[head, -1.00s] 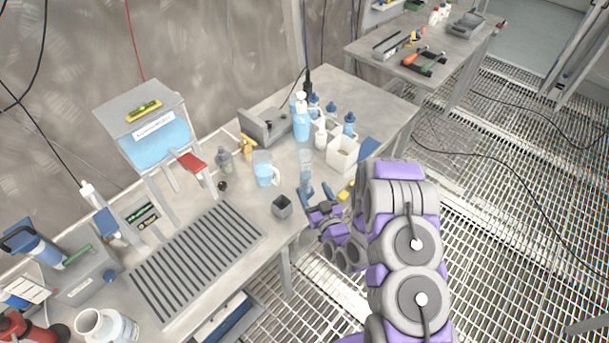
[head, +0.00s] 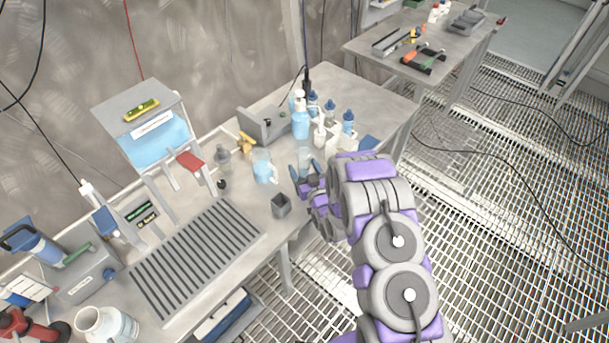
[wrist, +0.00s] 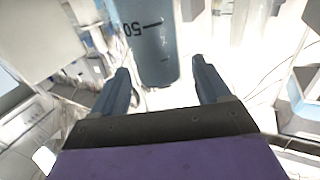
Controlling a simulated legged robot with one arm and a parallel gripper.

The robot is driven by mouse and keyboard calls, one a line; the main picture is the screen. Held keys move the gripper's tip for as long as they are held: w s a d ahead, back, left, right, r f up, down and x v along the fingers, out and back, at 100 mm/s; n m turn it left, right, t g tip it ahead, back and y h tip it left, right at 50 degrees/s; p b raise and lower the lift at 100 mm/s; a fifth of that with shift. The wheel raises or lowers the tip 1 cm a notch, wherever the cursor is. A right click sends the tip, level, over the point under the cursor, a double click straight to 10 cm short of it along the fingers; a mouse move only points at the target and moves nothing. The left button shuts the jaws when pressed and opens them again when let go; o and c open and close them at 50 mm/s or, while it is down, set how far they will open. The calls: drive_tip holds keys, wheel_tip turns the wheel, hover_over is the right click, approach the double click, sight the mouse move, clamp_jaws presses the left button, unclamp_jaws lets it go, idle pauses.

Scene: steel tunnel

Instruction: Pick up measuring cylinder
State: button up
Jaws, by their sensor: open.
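The measuring cylinder (wrist: 148,35) is a clear bluish vessel with a black "50" mark in the wrist view. It stands ahead of my gripper (wrist: 161,72), and its lower end shows between the two open fingers. In the head view the cylinder (head: 304,156) is a pale, see-through shape on the bench, partly hidden by my gripper (head: 303,174). My gripper is open at the bench's front edge, close to the cylinder. I cannot tell whether the fingers touch it.
A blue-filled jug (head: 264,168) stands left of the cylinder, and a small grey box (head: 281,206) sits nearer the edge. A blue bottle (head: 301,122) and several other bottles stand behind. A slotted grey mat (head: 195,260) covers the bench at left.

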drive_tip(key=shift+w+a, duration=0.35)
drive_tip(key=shift+w, duration=0.2)
drive_tip(key=shift+a, duration=0.15)
drive_tip(key=c, duration=1.1)
drive_tip(key=shift+r, duration=0.2)
